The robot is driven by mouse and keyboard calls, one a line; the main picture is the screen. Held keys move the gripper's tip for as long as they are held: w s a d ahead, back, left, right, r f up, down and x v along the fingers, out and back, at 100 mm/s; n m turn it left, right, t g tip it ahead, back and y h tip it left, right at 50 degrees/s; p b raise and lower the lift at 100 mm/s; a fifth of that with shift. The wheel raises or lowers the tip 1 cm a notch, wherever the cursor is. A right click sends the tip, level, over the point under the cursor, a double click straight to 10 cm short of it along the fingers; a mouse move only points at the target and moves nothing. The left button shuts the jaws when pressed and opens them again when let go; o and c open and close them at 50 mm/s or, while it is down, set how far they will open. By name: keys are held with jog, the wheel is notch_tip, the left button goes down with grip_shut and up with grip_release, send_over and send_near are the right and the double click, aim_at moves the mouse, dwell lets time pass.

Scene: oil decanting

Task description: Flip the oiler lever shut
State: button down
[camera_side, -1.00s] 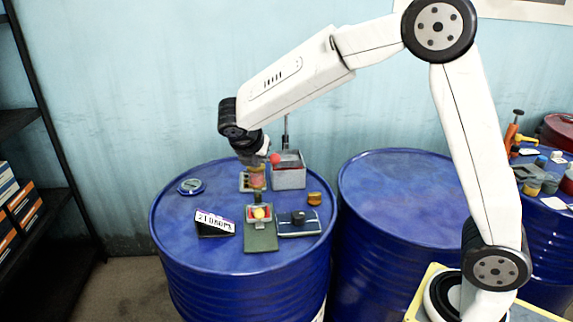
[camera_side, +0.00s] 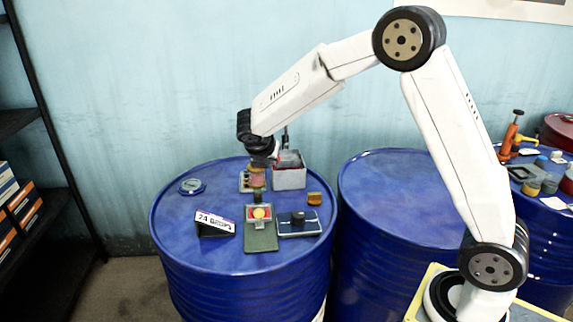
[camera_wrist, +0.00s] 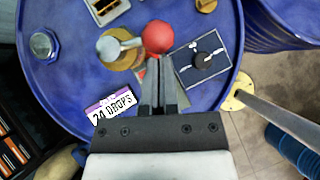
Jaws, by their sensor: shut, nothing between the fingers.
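A sign (camera_wrist: 113,106) reads 24 drops.
A grey box (camera_side: 289,178) with an upright rod stands close behind and right of the oiler. The drum's left side is mostly clear.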

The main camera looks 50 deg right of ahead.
jog(key=shift+s+d+n+t+y, duration=0.1)
jog(key=shift+d+n+t+y, duration=0.2)
jog(key=shift+n+t, duration=0.55)
jog(key=d+n+t, duration=0.1)
jog(key=n, duration=0.1)
jog(key=d+n+y, duration=0.1)
jog(key=n, duration=0.1)
jog(key=shift+d+t+y, duration=0.3)
jog(key=shift+d+t, duration=0.05)
jog(key=shift+d, duration=0.05)
jog(key=shift+w+d, duration=1)
jog(key=shift+d, duration=0.2)
jog(key=shift+w+d, duration=0.1)
jog(key=shift+w, duration=0.05)
jog(key=shift+r, duration=0.1)
